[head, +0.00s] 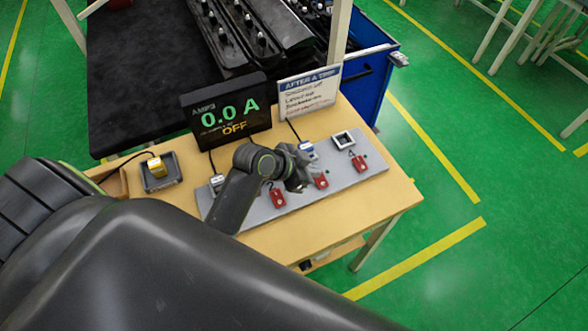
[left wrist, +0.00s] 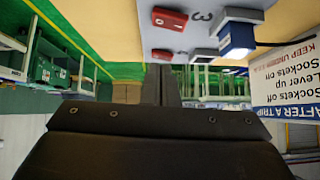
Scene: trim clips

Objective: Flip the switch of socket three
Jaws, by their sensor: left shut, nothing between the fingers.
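A grey socket panel (head: 336,186) lies on the wooden table with a row of red switches and sockets. Socket three, with a blue plug (head: 307,150) in it, is partly behind my left gripper. Its red switch (head: 321,181) sits just right of the fingers. In the left wrist view a red switch (left wrist: 170,18) shows beside the number 3, with the blue plug (left wrist: 237,38) across from it. My left gripper (head: 299,182) is shut and empty over the panel, close to that switch; contact cannot be told. The switch's position is too small to read. My right gripper is not in view.
Neighbouring red switches (head: 277,196) and (head: 359,163) stand either side. An empty socket (head: 343,139) is at the right. A display (head: 227,116) reads 0.0 A, OFF. A sign (head: 309,92) stands behind the panel. A yellow plug (head: 157,167) sits at the left.

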